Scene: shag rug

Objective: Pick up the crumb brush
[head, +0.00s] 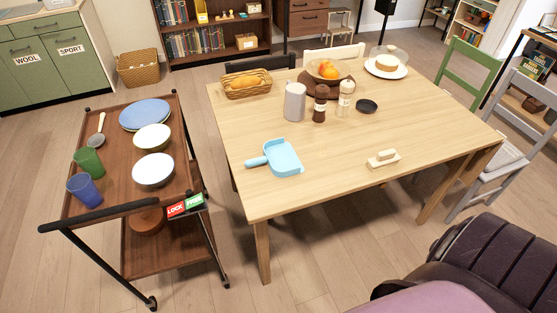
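The crumb brush (383,159) lies on the wooden dining table (345,195), near its front edge and right of the middle. It is small and cream coloured, with a block-like handle on top. A light blue dustpan (284,158) lies to its left on the same table, its handle pointing left. Neither of my grippers shows in the head view, and nothing touches the brush.
A grey canister, shakers (320,104) and a small dark dish (367,106) stand behind the brush. Farther back are a bread basket (248,84), a fruit bowl and a covered cake. A serving trolley (115,180) stands left; a dark armchair (490,262) is front right. Table space around the brush is clear.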

